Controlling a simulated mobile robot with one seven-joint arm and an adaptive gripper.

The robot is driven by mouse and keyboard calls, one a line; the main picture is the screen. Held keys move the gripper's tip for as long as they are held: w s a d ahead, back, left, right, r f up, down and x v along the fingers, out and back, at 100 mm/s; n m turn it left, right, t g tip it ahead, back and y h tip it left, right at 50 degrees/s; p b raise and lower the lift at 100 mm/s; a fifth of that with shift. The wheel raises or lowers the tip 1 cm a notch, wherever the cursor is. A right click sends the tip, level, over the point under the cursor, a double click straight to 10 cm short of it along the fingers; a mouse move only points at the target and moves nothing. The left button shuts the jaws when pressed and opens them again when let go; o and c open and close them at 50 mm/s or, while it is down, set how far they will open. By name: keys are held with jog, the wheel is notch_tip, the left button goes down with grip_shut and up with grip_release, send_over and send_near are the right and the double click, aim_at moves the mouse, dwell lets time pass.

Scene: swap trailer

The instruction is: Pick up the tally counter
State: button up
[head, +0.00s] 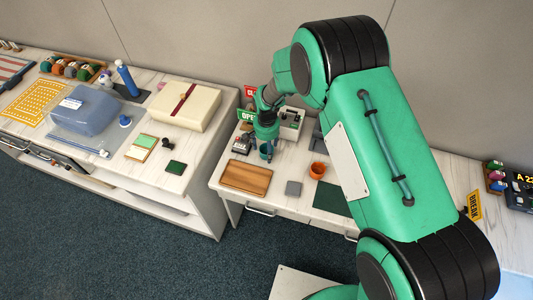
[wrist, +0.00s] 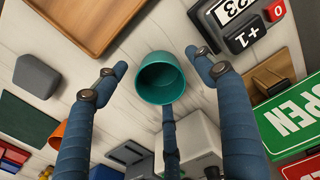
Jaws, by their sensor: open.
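The tally counter (wrist: 240,22) is a dark device with white number plates, a "+1" key and a red "0" key. It lies at the upper right of the wrist view, outside my fingers and close to the right fingertip. In the head view the tally counter (head: 241,145) is small, just left of my gripper (head: 267,151). My gripper (wrist: 160,68) is open, with blue segmented fingers. A teal cup (wrist: 161,78) shows between the fingers; I cannot tell whether they touch it.
A wooden tray (head: 246,177), a grey block (head: 293,188) and an orange cup (head: 317,170) stand nearby. A green OPEN sign (wrist: 297,115) is close to the tally counter. The left table holds a cream box (head: 185,105) and a blue case (head: 87,109).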

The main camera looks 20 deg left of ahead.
jog(key=shift+f, duration=0.1)
jog(key=shift+c, duration=0.3)
jog(key=c, duration=1.2)
jog(key=shift+r, duration=0.9)
notch_tip(320, 180, up, 2)
jog(key=shift+r+p, duration=0.1)
jog(key=shift+p, duration=0.35)
jog(key=s+d, duration=0.3)
jog(key=s, duration=0.1)
jog(key=s+d+p, duration=0.1)
jog(key=s+d, duration=0.2)
jog(key=s, duration=0.1)
jog(key=s+d+r, duration=0.1)
jog(key=s+d, duration=0.2)
jog(key=s, duration=0.2)
jog(key=shift+s, duration=0.1)
